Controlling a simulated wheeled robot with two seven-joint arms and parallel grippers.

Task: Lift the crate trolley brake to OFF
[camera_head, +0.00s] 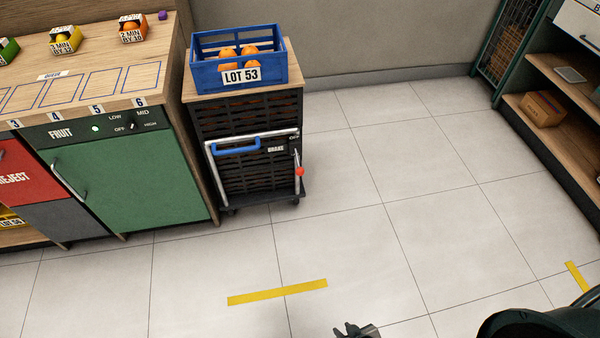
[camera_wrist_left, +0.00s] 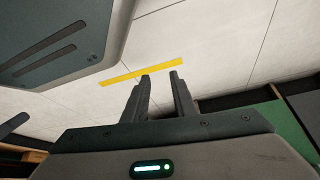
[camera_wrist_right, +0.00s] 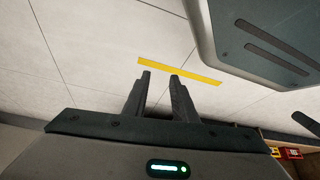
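The crate trolley (camera_head: 250,150) stands against the wall, right of the counter, with stacked dark crates and a silver front frame. Its blue handle (camera_head: 236,149) is on the front. A red knob (camera_head: 299,171), apparently the brake lever's end, sits at the right post, below a small OFF label (camera_head: 294,137). My right gripper (camera_head: 355,331) is at the bottom edge of the head view, far from the trolley; its fingers are apart and empty in the right wrist view (camera_wrist_right: 160,76). My left gripper (camera_wrist_left: 160,76) is open and empty in the left wrist view.
A blue LOT 53 crate (camera_head: 240,74) of oranges stands on the trolley top. The counter (camera_head: 90,80) with a green door (camera_head: 135,178) is to its left. Shelving (camera_head: 560,100) stands at the right. Open tiled floor with a yellow strip (camera_head: 277,292) lies before the trolley.

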